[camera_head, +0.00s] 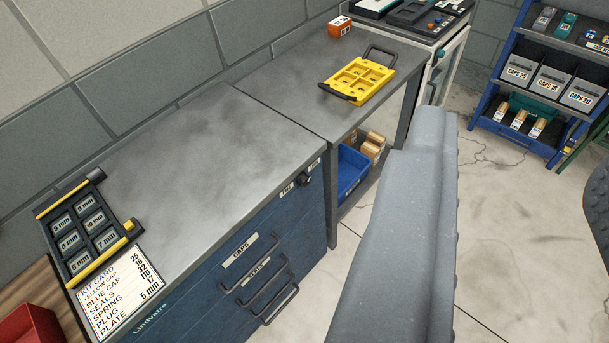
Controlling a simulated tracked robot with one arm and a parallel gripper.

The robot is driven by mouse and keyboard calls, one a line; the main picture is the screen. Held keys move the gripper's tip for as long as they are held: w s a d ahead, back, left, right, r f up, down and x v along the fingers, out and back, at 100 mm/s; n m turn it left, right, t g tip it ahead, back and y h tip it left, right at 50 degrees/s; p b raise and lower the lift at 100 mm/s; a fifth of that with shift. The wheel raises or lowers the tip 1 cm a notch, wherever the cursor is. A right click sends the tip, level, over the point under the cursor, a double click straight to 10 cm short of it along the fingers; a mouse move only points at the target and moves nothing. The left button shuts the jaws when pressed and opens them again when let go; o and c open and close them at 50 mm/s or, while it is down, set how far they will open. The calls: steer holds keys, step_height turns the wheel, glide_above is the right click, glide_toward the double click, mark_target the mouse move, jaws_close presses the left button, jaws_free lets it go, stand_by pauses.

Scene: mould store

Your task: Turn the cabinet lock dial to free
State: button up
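The blue cabinet (205,285) stands at left under a worn grey top, with drawers marked CAPS and SEALS on its front. A small dark lock dial (304,180) sits at the upper right of that front, near the cabinet's corner. One small pale label (287,189) is left of the dial and another (314,164) is right of it. Their words and the dial's pointer are too small to read surely. My gripper's fingertips do not show. A large grey part, which looks like my arm, rises through the lower middle, right of the cabinet and apart from the dial.
A plate rack (77,222) and a kit card (115,293) lie on the cabinet top. A yellow tray (358,79) is on the adjoining bench, with a blue bin (352,168) below. A blue shelf (515,138) stands at right. Pale floor is open between.

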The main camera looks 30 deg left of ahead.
steer(key=shift+d, duration=0.15)
steer(key=o, duration=0.3)
steer(key=shift+o, duration=0.2)
steer(key=w+d+f+n+t+h+b, duration=0.1)
steer(key=w+d+f+t, duration=0.1)
steer(key=w, duration=0.8)
steer(key=w+d+f+t+h+b, duration=0.1)
steer(key=w+d, duration=0.2)
steer(key=w, duration=0.8)
steer(key=w+a+f+n+t+y+b, duration=0.1)
steer(key=w+a+f+n+y, duration=0.15)
steer(key=w+f, duration=0.35)
steer(key=w+a+f+n+y, duration=0.1)
steer(key=w+f+n+y, duration=0.25)
steer(key=w+f, duration=0.3)
steer(key=n+g+y+b, duration=0.3)
steer(key=n+g+y, duration=0.4)
steer(key=g+y, duration=0.6)
glide_toward(307, 182)
steer(key=b+x, duration=0.3)
steer(key=x, duration=0.5)
steer(key=shift+w+a, duration=0.1)
steer(key=shift+a, duration=0.05)
